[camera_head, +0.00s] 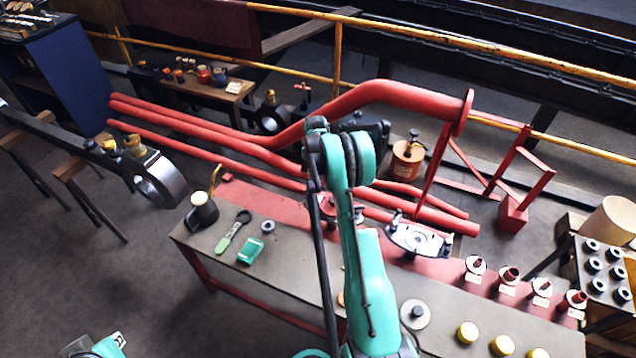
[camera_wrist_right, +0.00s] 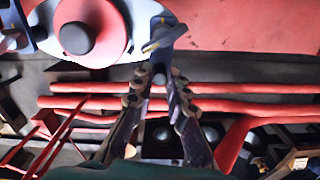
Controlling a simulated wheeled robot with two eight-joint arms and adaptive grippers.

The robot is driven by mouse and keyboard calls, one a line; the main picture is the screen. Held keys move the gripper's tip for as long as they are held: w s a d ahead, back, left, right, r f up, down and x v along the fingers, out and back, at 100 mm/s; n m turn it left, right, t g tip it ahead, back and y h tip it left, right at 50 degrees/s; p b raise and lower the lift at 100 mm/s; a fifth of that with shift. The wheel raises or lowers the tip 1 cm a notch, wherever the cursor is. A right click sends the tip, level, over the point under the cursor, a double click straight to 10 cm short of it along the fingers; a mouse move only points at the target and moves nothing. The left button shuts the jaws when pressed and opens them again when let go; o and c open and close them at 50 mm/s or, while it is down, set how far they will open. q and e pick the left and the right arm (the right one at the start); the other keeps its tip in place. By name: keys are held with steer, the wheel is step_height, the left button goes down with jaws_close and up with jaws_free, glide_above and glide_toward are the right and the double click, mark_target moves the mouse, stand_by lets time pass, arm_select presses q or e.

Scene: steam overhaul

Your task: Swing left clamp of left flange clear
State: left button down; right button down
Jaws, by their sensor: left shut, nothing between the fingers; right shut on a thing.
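In the right wrist view, the left flange (camera_wrist_right: 115,50) is a pale plate with a round red part (camera_wrist_right: 88,22) at its middle. A blue-grey clamp (camera_wrist_right: 168,35) stands at its right edge in that view. The fingertips of my right gripper (camera_wrist_right: 159,78) are closed on the clamp's near end. In the head view my right arm covers this gripper and most of the flange.
A second pale flange with blue clamps (camera_head: 420,239) sits on the red bench (camera_head: 283,207). Red pipes (camera_head: 225,165) run behind the bench. Several capped parts stand on the right.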

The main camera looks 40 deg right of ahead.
steer(key=shift+w+a+n, duration=0.1)
steer(key=shift+w+n, duration=0.05)
steer(key=shift+n, duration=0.35)
steer(key=c, duration=1.5)
jaws_free()
step_height(320, 180, up, 12)
